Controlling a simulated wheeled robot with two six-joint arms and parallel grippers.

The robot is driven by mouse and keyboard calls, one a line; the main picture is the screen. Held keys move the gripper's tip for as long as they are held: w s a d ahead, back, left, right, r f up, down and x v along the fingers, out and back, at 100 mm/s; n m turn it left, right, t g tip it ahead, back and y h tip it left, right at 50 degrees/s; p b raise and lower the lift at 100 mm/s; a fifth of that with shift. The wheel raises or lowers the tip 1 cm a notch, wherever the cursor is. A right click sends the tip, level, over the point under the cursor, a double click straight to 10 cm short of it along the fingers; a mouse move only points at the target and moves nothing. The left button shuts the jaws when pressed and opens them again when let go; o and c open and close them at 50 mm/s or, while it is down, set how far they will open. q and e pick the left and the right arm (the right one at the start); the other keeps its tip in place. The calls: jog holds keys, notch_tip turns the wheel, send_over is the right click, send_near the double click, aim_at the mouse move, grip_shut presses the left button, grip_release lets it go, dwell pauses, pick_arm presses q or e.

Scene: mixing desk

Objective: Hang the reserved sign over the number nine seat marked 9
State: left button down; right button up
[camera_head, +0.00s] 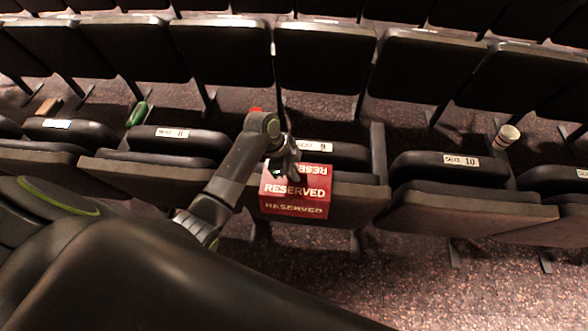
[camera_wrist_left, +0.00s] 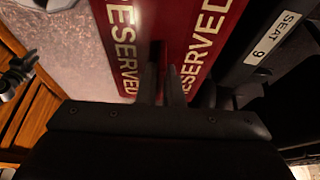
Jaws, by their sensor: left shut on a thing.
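The red reserved sign (camera_head: 296,191) with white lettering lies folded over the seat marked 9, one face on top and one down the front. My left gripper (camera_head: 284,170) is at the sign's upper left part and shut on it. In the left wrist view the left gripper's fingers (camera_wrist_left: 163,90) meet the red sign (camera_wrist_left: 206,40) between its two lettered faces. The number nine seat's label (camera_head: 318,147) shows just behind the sign, and it also reads SEAT 9 in the left wrist view (camera_wrist_left: 272,38). The right gripper is not in view.
A seat marked 10 (camera_head: 462,161) is to the right and a seat marked 8 (camera_head: 172,133) to the left. A cup (camera_head: 505,137) stands at the right and a green bottle (camera_head: 138,113) at the left. Speckled floor (camera_head: 430,270) lies in front.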

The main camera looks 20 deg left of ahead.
pick_arm(q)
jog(key=shift+f, duration=0.1)
jog(key=c, duration=1.5)
grip_release()
jog(key=b+v, duration=0.1)
jog(key=v, duration=1.6)
jog(key=shift+r, duration=0.2)
